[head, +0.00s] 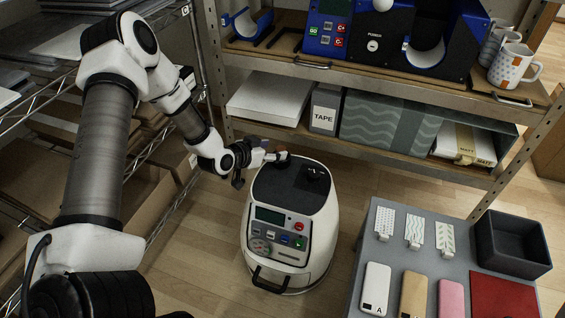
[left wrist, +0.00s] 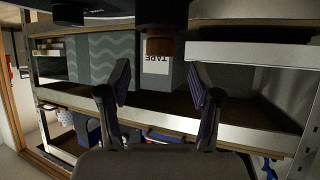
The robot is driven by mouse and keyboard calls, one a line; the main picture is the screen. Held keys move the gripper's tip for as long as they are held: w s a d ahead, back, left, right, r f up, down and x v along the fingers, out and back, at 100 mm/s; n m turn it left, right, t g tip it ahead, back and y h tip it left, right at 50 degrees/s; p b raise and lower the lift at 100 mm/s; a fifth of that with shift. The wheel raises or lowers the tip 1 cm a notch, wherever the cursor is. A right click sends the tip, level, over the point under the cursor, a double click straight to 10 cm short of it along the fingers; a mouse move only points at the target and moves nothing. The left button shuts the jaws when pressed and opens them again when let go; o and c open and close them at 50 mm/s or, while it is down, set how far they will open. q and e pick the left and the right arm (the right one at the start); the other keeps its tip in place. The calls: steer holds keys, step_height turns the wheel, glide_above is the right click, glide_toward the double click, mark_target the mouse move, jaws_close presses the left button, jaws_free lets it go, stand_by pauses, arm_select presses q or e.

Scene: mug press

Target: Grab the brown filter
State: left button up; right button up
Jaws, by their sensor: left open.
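A small dark brown round piece (head: 284,156), which looks like the brown filter, stands on the black top of a white floor machine (head: 240,240). It also shows as a brown cylinder (left wrist: 160,47) at the upper middle of the left wrist view, which is upside down. My left gripper (head: 273,157) is beside this piece at the machine's upper left edge. In the left wrist view its two fingers (left wrist: 161,85) are apart with nothing held between them, and the brown piece lies beyond their tips. My right gripper is in neither view.
A shelf behind holds a TAPE box (head: 325,108), a grey wavy-patterned box (head: 375,120) and mugs (head: 512,68). A grey table (head: 392,250) with flat cases and a dark bin (head: 512,243) is at right.

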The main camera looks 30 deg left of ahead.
mark_target(280, 149)
arm_select(q)
steer(key=b+x, duration=0.1)
steer(key=x, duration=0.1)
steer(key=b+x, duration=0.1)
steer(key=x, duration=0.1)
steer(key=shift+w+f, duration=0.1)
steer(key=shift+f, duration=0.35)
steer(key=shift+w, duration=0.25)
steer(key=shift+r, duration=0.1)
jaws_close()
